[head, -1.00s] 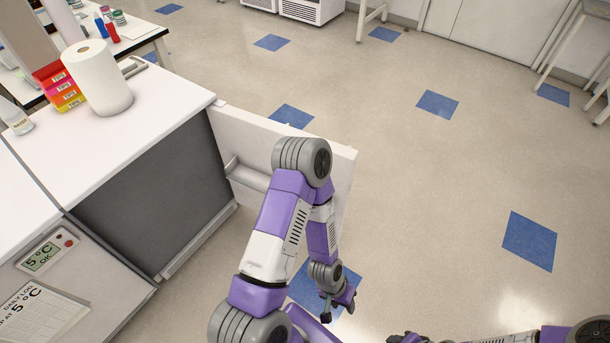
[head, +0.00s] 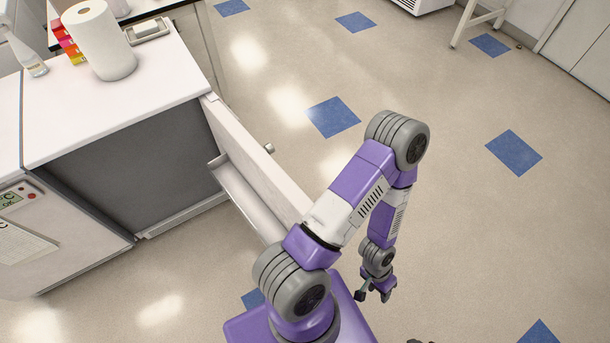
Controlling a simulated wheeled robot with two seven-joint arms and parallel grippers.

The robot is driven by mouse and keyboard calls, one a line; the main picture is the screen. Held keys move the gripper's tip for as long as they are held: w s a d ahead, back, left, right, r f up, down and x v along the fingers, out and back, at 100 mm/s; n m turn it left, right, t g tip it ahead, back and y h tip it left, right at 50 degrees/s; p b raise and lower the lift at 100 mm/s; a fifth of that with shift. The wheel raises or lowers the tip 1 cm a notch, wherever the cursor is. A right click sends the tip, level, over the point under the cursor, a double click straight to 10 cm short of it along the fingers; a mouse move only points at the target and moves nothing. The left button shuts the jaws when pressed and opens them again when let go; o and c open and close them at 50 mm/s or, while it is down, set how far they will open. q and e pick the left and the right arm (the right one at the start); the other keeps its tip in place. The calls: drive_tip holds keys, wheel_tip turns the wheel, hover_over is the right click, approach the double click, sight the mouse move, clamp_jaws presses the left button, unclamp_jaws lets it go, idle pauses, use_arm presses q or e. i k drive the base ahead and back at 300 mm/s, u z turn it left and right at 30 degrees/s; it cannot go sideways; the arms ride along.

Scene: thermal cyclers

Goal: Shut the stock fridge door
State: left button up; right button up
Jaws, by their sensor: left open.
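The stock fridge (head: 130,165) is the white-topped unit at left with a dark grey front. Its white door (head: 262,165) stands open, joined at the unit's right corner and reaching toward the lower right. A pale ledge or bin (head: 240,195) runs along the door's near side. My left arm covers the door's free end. My left gripper (head: 374,291) is open and empty, hanging low to the right of the door, apart from what I see of it. Only a dark sliver at the bottom edge, perhaps my right gripper, shows.
A paper towel roll (head: 98,42), a colourful box rack (head: 68,42) and a bottle (head: 30,60) stand on the worktop. A unit with a temperature display (head: 12,198) is at far left. The floor right of my left arm is clear.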

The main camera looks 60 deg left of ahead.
sight(265, 196)
drive_tip(key=i, duration=1.9)
drive_tip(key=u, duration=4.2)
drive_tip(key=i, duration=0.5)
drive_tip(key=z, duration=1)
drive_tip(key=k, duration=0.1)
drive_tip(key=u, duration=0.6)
